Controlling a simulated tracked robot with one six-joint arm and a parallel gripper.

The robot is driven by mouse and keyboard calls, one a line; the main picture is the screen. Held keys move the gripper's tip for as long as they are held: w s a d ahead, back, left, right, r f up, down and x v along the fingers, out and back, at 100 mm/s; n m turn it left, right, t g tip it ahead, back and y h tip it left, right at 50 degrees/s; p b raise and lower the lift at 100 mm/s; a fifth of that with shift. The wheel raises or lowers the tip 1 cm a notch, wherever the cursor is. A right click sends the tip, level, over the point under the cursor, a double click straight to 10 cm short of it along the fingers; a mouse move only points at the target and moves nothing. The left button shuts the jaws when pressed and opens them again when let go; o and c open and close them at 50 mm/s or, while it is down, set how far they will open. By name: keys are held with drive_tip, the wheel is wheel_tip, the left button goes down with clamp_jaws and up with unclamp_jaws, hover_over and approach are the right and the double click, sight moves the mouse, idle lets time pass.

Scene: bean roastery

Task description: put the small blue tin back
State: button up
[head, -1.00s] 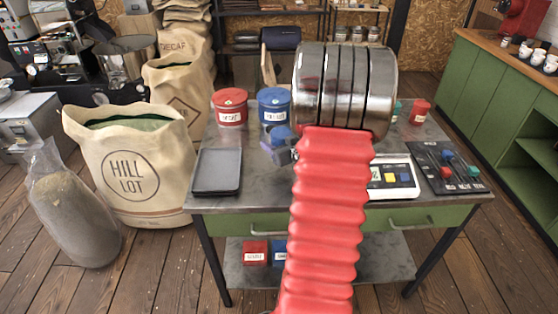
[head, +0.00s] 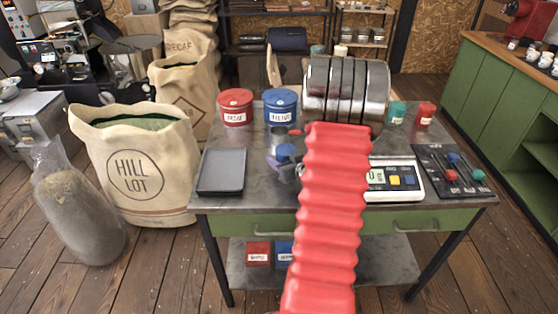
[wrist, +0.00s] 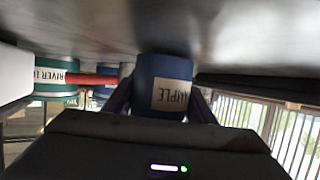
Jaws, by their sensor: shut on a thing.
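The small blue tin (wrist: 160,68) is between the fingers of my gripper (wrist: 163,104), its label upside down in the wrist view. In the head view the blue tin (head: 286,150) shows just left of my red arm, over the middle of the tabletop. My gripper (head: 287,166) is partly hidden behind the arm there. The tin looks close to the steel top; I cannot tell whether it touches.
The worktable (head: 235,196) holds a big red tin (head: 235,107), a big blue tin (head: 280,106), a dark tray (head: 221,171), a scale (head: 394,181), a small teal tin (head: 396,113) and a small red tin (head: 425,114).

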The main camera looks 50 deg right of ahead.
sight(286, 160)
drive_tip(key=shift+f, duration=0.1)
drive_tip(key=o, duration=1.3)
drive_tip(key=v, duration=1.2)
